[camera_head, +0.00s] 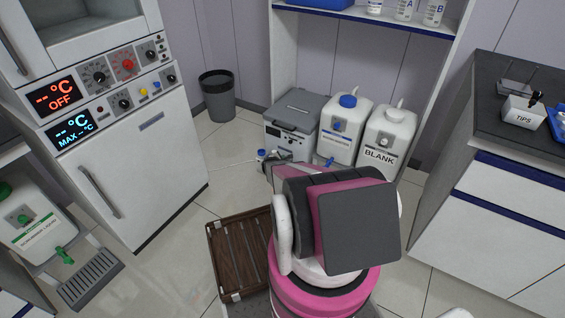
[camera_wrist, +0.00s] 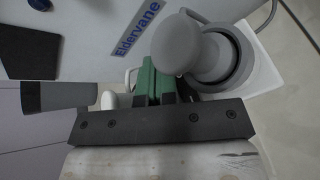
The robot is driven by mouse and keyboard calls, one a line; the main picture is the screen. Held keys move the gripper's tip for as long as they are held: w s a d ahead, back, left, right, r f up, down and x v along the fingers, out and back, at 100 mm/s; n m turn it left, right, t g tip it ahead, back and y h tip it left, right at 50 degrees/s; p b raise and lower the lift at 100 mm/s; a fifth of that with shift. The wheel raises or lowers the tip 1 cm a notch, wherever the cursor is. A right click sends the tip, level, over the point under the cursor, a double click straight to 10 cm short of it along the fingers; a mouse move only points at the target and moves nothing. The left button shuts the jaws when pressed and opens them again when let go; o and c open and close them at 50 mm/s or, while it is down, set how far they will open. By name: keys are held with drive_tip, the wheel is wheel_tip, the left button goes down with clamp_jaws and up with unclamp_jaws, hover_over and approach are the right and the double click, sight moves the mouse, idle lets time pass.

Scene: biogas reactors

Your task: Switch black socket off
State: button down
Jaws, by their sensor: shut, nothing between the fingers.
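My gripper (camera_wrist: 155,82) shows in the wrist view with its green fingers together and nothing between them. Just beyond the fingers is a round grey knob-like part (camera_wrist: 176,45), with a grey ring-shaped part (camera_wrist: 228,62) beside it. I cannot tell whether these touch the fingers. No black socket or switch can be made out for certain in either view. In the head view my arm covers the middle, and the gripper end (camera_head: 275,160) is small beside the grey box (camera_head: 292,108) on the floor.
A white surface lettered "Eldervane" (camera_wrist: 137,27) lies ahead in the wrist view. In the head view, white canisters (camera_head: 345,128) stand right of the box. A dark bin (camera_head: 218,95), a wooden slatted rack (camera_head: 238,255), a left cabinet (camera_head: 130,150) and a right counter (camera_head: 490,140) surround open floor.

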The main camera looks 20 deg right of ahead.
drive_tip(key=shift+f, duration=0.1)
drive_tip(key=shift+w+d+f, duration=0.1)
drive_tip(key=shift+d+f, duration=0.05)
drive_tip(key=shift+f, duration=0.15)
drive_tip(key=shift+w+d+f, duration=0.1)
drive_tip(key=shift+d+f, duration=0.1)
drive_tip(key=shift+f, duration=0.45)
drive_tip(key=shift+w+d+f, duration=0.1)
drive_tip(key=shift+d+f, duration=0.1)
drive_tip(key=shift+f, duration=0.45)
idle(1.0)
drive_tip(key=shift+s+r, duration=0.1)
drive_tip(key=shift+r, duration=0.05)
drive_tip(key=shift+s+a+r, duration=0.15)
drive_tip(key=shift+s+r, duration=0.45)
drive_tip(key=shift+r, duration=0.3)
drive_tip(key=shift+s+r, duration=0.15)
drive_tip(key=shift+s+a+r, duration=0.15)
drive_tip(key=shift+r, duration=0.25)
drive_tip(key=shift+s+a+r, duration=0.1)
drive_tip(key=shift+a+r, duration=0.05)
drive_tip(key=shift+r, duration=0.25)
drive_tip(key=shift+a+r, duration=0.3)
drive_tip(key=shift+r, duration=0.5)
drive_tip(key=shift+a+r, duration=0.25)
drive_tip(key=shift+r, duration=0.55)
